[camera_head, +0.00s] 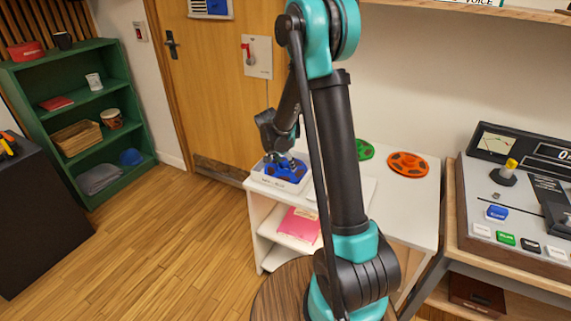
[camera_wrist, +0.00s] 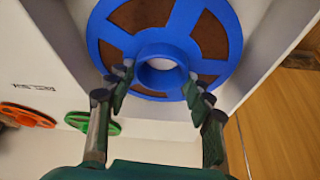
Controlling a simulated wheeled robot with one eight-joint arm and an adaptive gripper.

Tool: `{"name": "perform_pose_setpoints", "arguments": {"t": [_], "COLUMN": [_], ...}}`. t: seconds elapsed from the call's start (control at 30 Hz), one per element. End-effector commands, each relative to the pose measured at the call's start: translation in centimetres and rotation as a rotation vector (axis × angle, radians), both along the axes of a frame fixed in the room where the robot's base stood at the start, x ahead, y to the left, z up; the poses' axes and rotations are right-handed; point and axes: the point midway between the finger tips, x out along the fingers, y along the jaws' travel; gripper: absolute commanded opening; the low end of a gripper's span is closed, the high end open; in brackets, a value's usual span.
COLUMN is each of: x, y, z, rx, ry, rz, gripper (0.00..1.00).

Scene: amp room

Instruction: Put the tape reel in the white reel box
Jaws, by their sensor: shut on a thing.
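The blue tape reel (camera_head: 288,172) is within the outline of the white reel box (camera_head: 272,183) on the white table. In the wrist view the blue reel (camera_wrist: 120,38) shows its brown tape between the spokes, with white box walls (camera_wrist: 262,62) around it. My gripper (camera_head: 282,156) is above the box, pointing down. In the wrist view my gripper (camera_wrist: 160,78) has its fingers on either side of the reel's raised hub, shut on it. I cannot tell whether the reel touches the box floor.
A green reel (camera_head: 363,149) and an orange reel (camera_head: 408,164) lie on the white table (camera_head: 405,205) right of the box. A pink item (camera_head: 299,224) is on its lower shelf. A tape machine (camera_head: 520,200) stands at right. Wood floor (camera_head: 150,240) is clear at left.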

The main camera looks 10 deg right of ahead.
Motion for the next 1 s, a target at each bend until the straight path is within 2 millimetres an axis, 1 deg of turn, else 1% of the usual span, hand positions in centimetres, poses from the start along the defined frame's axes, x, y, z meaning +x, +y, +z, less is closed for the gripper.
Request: {"name": "perform_pose_setpoints", "arguments": {"t": [0.13,0.17,0.3,0.6,0.73,0.87,1.0], "x": [0.0,0.0,0.0,0.0,-0.1,-0.5,-1.2], "y": [0.0,0.0,0.0,0.0,0.1,0.6,1.3], "z": [-0.2,-0.2,-0.2,-0.1,0.5,2.0,4.3], "rx": [0.000,0.000,0.000,0.000,0.000,0.000,-0.001], "ry": [0.000,0.000,0.000,0.000,0.000,0.000,0.001], "rz": [0.000,0.000,0.000,0.000,0.000,0.001,0.003], "gripper": [0.10,0.54,0.72,0.72,0.72,0.72,0.72]}}
